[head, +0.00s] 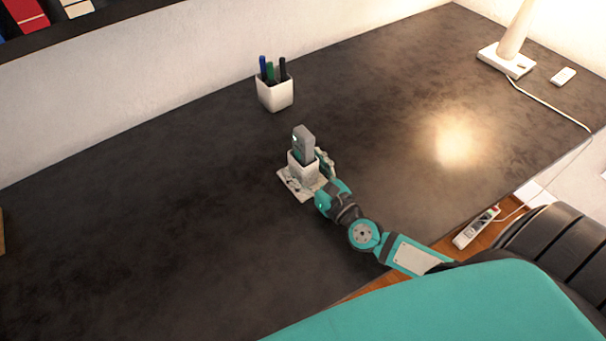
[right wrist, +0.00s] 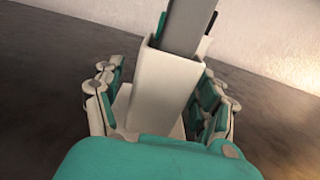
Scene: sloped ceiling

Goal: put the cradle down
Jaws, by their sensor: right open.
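The cradle (head: 302,168) is a white square holder on a flat pale base plate, standing upright on the dark desk near the middle of the head view. A grey block-like device (head: 303,142) stands in it and sticks out of the top. My right gripper (head: 318,172) reaches in from the lower right, low at the desk. In the right wrist view the cradle (right wrist: 165,92) stands between its two open fingers. A gap shows on the left; whether the right finger touches is unclear. My left gripper is not in view.
A white pen cup (head: 275,95) with several pens stands behind the cradle. A lamp base (head: 506,61) and a small white device (head: 563,77) are at the far right. A power strip (head: 476,228) lies below the desk edge. The desk's left side (head: 140,220) is clear.

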